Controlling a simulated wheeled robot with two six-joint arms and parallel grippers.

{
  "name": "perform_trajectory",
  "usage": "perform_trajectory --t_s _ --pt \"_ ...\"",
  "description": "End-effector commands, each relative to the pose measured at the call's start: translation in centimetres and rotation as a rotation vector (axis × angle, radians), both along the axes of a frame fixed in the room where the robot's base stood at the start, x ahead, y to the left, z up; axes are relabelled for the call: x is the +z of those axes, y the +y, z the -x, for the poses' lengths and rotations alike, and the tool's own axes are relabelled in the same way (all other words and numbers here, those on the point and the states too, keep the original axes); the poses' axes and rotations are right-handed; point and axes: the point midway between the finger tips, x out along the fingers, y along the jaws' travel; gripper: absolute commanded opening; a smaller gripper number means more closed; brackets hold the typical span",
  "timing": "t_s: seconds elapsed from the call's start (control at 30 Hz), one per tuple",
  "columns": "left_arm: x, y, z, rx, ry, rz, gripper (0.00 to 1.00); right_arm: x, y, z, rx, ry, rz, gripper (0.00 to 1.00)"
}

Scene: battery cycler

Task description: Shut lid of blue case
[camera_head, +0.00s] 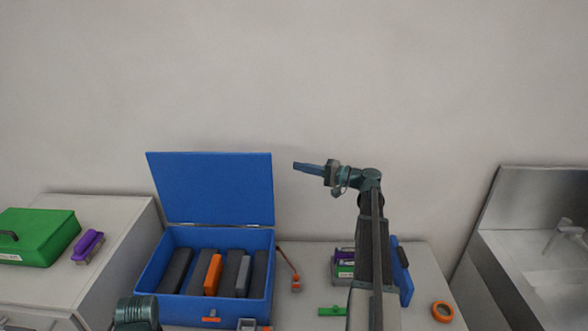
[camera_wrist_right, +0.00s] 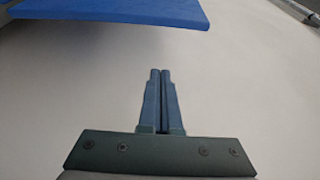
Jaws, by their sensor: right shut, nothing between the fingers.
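The blue case (camera_head: 258,298) stands on the table with its lid (camera_head: 212,188) open, raised upright and leaning slightly back at the rear hinge. Dark slabs and an orange one (camera_head: 213,274) stand in the case. My right gripper (camera_head: 297,165) is shut and empty, in the air just right of the lid near its upper right edge, pointing left. A small gap shows between fingertips and lid in the head view. In the right wrist view the shut fingers (camera_wrist_right: 160,72) are below the lid's blue edge (camera_wrist_right: 120,12), apart from it. My left gripper is not visible.
A green case (camera_head: 38,240) and a purple-topped brush-like item (camera_head: 88,246) lie on the left cabinet. Right of the blue case are a small bin (camera_head: 343,270), a green piece (camera_head: 332,311) and an orange ring (camera_head: 442,312). A metal sink (camera_head: 530,265) stands far right.

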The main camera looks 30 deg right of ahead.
Motion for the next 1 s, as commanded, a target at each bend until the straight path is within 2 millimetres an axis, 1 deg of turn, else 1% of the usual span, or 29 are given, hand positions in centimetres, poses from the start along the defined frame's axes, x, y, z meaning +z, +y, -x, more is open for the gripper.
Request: perform_trajectory --t_s 0.03,0.2,0.4,0.43,0.5,0.6,0.8,1.0 --pt "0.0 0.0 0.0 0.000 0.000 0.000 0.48 0.0 0.7 -0.9 0.003 0.000 0.000 0.00" --pt "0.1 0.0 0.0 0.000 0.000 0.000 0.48 0.1 2.8 -3.8 0.004 0.000 0.000 0.00" --pt "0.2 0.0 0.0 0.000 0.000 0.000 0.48 0.2 5.1 -6.8 0.003 0.000 0.000 0.00" --pt "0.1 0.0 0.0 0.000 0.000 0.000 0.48 0.1 5.5 -5.9 0.001 0.001 0.001 0.00" --pt "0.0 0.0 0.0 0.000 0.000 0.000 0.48 0.0 6.1 -4.8 0.000 0.001 0.001 0.00" --pt "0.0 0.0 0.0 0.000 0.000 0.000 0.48 0.0 6.6 -3.9 0.000 0.001 0.001 0.00" --pt "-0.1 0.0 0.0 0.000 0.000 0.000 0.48 -0.1 7.1 -3.2 0.000 0.001 0.001 0.00" --pt "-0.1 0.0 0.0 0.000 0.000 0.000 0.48 -0.1 7.1 -3.2 0.000 0.001 0.001 0.00"
